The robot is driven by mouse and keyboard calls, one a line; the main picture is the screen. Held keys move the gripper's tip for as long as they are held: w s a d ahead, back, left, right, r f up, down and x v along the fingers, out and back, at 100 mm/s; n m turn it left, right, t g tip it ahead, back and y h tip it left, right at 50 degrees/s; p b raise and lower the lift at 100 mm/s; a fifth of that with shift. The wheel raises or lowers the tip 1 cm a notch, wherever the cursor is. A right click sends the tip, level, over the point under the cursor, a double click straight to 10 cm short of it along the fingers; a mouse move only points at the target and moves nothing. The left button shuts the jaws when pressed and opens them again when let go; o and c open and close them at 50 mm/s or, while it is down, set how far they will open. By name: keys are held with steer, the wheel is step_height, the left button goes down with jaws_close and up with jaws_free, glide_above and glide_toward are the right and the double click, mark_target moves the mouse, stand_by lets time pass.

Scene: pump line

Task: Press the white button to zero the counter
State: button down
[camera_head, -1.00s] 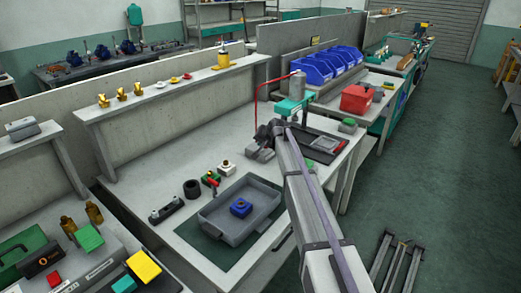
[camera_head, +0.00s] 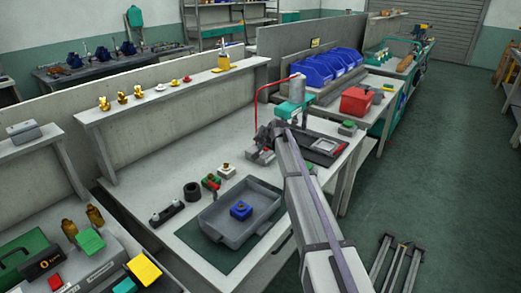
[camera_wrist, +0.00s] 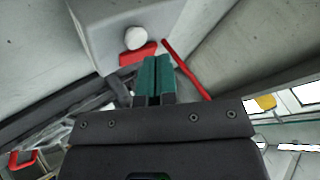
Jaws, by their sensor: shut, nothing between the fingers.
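The white button (camera_wrist: 135,38) is a round white knob on the face of a grey box (camera_wrist: 100,28) in the wrist view. A red piece (camera_wrist: 137,54) sits just below it. My gripper (camera_wrist: 155,60) has teal fingers that lie together with nothing between them. The fingertips show just below and to the right of the button and beside the red piece. I cannot tell how far they are from the box in depth. In the head view my gripper end is small and dark beside the press; the button cannot be made out there.
A green press with a grey cylinder (camera_head: 297,87) and a red hose (camera_head: 257,105) stands close to my arm. The hose also shows in the wrist view (camera_wrist: 187,69). A grey tray (camera_head: 215,228) holds a blue part (camera_head: 240,210). Small parts lie left of the tray.

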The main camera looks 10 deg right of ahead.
steer(key=shift+r, duration=0.15)
step_height(320, 180, up, 5)
steer(key=p, duration=0.5)
steer(key=shift+r, duration=0.1)
stand_by(0.5)
steer(key=shift+s+f, duration=0.2)
steer(key=shift+f, duration=0.1)
steer(key=s+f+n+g+h+p, duration=0.1)
steer(key=s+g, duration=0.3)
steer(key=s, duration=1.9)
steer(key=s+f+n+g+h+p, duration=0.1)
steer(key=s+n+g, duration=0.3)
steer(key=s, duration=2)
steer(key=shift+s+a+g+h+p, duration=0.3)
steer(key=shift+s+h+p, duration=0.1)
steer(key=shift+h, duration=0.1)
steer(key=shift+w, duration=0.1)
